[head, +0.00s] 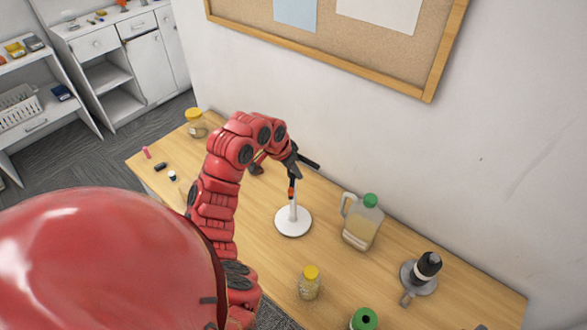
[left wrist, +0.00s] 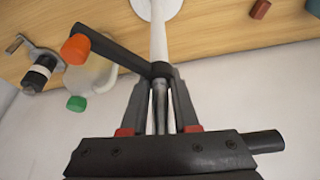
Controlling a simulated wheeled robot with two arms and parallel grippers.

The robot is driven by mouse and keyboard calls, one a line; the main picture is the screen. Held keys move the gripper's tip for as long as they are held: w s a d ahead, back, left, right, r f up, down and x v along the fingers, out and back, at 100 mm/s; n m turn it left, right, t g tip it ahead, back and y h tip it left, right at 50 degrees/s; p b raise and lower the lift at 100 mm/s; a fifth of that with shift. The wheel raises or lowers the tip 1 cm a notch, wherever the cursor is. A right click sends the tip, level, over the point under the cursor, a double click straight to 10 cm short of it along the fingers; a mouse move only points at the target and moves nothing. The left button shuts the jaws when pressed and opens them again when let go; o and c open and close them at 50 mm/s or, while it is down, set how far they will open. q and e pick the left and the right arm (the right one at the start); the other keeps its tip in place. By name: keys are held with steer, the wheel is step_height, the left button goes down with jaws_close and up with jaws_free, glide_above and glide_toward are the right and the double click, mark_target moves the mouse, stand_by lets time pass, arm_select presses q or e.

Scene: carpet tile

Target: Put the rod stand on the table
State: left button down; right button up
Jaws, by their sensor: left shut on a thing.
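The rod stand (head: 293,221) has a round white base, an upright rod and a black crossbar with an orange tip. It stands upright over the wooden table (head: 258,228), with its base at the table top; I cannot tell whether it touches. My left gripper (head: 291,160) is shut on the upper rod. In the left wrist view, the fingers of the left gripper (left wrist: 160,100) lie on both sides of the rod of the rod stand (left wrist: 158,40). The orange tip shows at the left there. My right gripper is not in view.
A jug with a green cap (head: 360,222) stands right of the base. A dark device on a grey base (head: 420,275) is farther right. Yellow-lidded jars stand in front (head: 309,283) and at the far left (head: 197,124). A wall (head: 420,150) runs behind.

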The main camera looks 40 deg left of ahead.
arm_select(q)
steer(key=shift+f, duration=0.3)
steer(key=c, duration=0.7)
jaws_free()
steer(key=shift+o, duration=0.2)
steer(key=b+v, duration=0.1)
steer(key=v, duration=0.2)
steer(key=shift+a+b, duration=0.1)
steer(key=shift+b, duration=0.25)
steer(key=p+v, duration=0.1)
steer(key=v, duration=0.8)
steer(key=shift+s, duration=0.2)
